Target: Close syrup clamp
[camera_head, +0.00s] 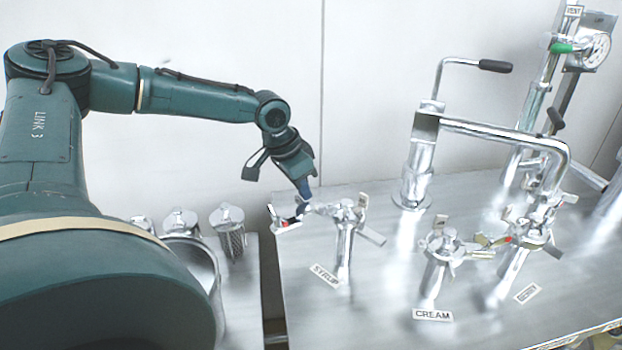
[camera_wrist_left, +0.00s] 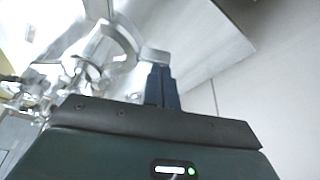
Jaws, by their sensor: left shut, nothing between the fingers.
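The syrup fitting (camera_head: 346,218) is a shiny metal post with a clamp on top, standing behind the SYRUP label (camera_head: 325,275) in the head view. A clamp lever with a red mark (camera_head: 286,223) sticks out to its left. My left gripper (camera_head: 304,192) points down just above this lever, its dark blue fingers shut and empty. I cannot tell whether the fingertips touch the metal. In the left wrist view the shut fingers (camera_wrist_left: 163,82) end close to a bright metal tab (camera_wrist_left: 155,55). My right gripper is in neither view.
The cream fitting (camera_head: 440,258) and a third fitting (camera_head: 525,240) stand to the right on the metal table (camera_head: 385,300). A tall bent pipe (camera_head: 480,128) rises behind them. A gauge (camera_head: 596,50) is at upper right. Metal canisters (camera_head: 229,232) stand on the left, across a gap.

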